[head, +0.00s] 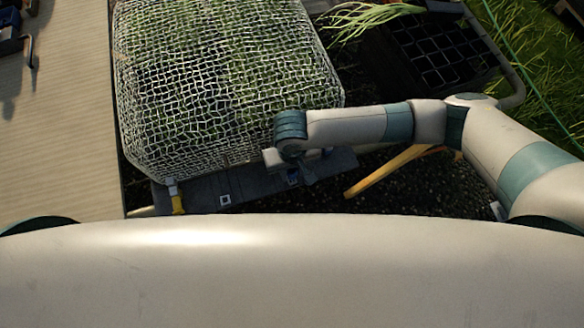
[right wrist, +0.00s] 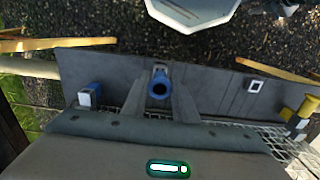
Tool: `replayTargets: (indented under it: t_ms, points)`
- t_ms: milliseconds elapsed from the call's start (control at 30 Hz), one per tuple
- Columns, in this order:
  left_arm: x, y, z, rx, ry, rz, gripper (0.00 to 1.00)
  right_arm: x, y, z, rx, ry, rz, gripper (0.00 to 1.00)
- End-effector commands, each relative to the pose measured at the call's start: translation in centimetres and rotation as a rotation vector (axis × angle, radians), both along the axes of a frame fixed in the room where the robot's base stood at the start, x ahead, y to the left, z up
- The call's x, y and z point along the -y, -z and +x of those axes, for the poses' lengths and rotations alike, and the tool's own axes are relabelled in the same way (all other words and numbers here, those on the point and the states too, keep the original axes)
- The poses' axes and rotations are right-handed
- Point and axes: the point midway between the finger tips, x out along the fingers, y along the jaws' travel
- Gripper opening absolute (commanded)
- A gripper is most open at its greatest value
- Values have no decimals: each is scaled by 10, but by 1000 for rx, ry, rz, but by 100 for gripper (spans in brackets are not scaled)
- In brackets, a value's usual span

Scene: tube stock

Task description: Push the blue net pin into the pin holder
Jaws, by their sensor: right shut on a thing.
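The blue net pin (right wrist: 160,87) is between the two grey fingers of my right gripper (right wrist: 158,108) in the right wrist view, its round end with a dark centre facing the camera. The gripper is shut on it, over the dark grey board (right wrist: 215,88). In the head view my right gripper (head: 306,172) is at the net's near right corner, and a bit of blue shows beside it. A white-edged square (right wrist: 255,86) is on the board, apart from the pin. I cannot tell which part is the pin holder, or how deep the pin sits. My left gripper is out of view.
A white net (head: 225,75) covers green plants behind the board. A second blue piece (right wrist: 91,92) and a yellow piece (right wrist: 305,107) stand at the board's sides. A black cell tray (head: 440,50) lies far right; a yellow bar (head: 385,172) lies right of the gripper.

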Motion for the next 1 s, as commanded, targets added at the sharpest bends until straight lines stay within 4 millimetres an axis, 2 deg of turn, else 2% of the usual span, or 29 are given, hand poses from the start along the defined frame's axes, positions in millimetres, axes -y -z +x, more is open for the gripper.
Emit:
replayTargets:
  t_ms: [700, 733, 800, 1000]
  points:
    - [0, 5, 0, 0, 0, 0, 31, 0, 15, 0, -1, 1, 1, 10]
    - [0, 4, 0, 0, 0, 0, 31, 0, 15, 0, 0, 1, 1, 33]
    - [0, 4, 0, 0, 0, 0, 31, 0, 15, 0, 0, 1, 1, 48]
    - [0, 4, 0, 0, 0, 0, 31, 0, 15, 0, -1, 0, 0, 48]
